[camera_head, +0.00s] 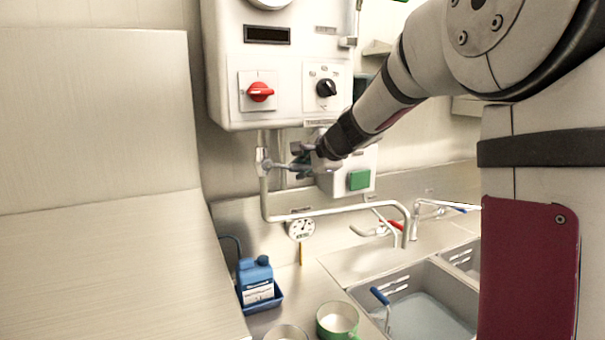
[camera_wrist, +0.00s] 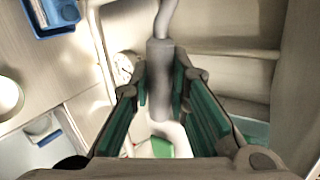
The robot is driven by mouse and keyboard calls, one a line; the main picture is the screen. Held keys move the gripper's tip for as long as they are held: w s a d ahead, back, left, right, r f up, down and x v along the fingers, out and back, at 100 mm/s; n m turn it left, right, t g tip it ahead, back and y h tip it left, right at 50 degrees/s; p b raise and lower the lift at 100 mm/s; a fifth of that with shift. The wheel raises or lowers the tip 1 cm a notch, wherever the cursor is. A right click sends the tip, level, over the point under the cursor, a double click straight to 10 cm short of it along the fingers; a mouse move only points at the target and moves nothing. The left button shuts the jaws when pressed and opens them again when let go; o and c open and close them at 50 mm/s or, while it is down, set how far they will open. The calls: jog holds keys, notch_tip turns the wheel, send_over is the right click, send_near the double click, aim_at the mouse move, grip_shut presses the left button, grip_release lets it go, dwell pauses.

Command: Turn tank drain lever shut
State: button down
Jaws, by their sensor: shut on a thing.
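The white tank (camera_head: 285,60) hangs on the wall, with a grey drain pipe (camera_head: 265,195) running down from its underside and bending right into a spout. A small fitting (camera_head: 262,157) sits on the upright part of this pipe. My gripper (camera_head: 274,166) is at that fitting, below the tank. In the wrist view my gripper (camera_wrist: 164,88) has its fingers on either side of a grey cylindrical part (camera_wrist: 160,62), which I take to be the tank drain lever. A thinner curved stem joins its top. The fingers partly hide it, so its angle is unclear in the head view.
A red knob (camera_head: 260,91) and a black knob (camera_head: 327,88) are on the tank front. A green button (camera_head: 359,179) is right of my gripper. A gauge (camera_head: 300,229), blue bottle (camera_head: 256,281), green cup (camera_head: 337,320) and sink (camera_head: 420,315) are below.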

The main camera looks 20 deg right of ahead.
jog(key=shift+r+n+h+p, duration=0.5)
jog(key=shift+r+h+p, duration=0.1)
jog(key=shift+r+p, duration=0.15)
jog(key=shift+d, duration=0.1)
jog(key=c, duration=1.5)
grip_release()
jog(key=shift+r, duration=0.1)
jog(key=v, duration=1.1)
jog(key=shift+s+r, duration=0.25)
jog(key=shift+s, duration=0.1)
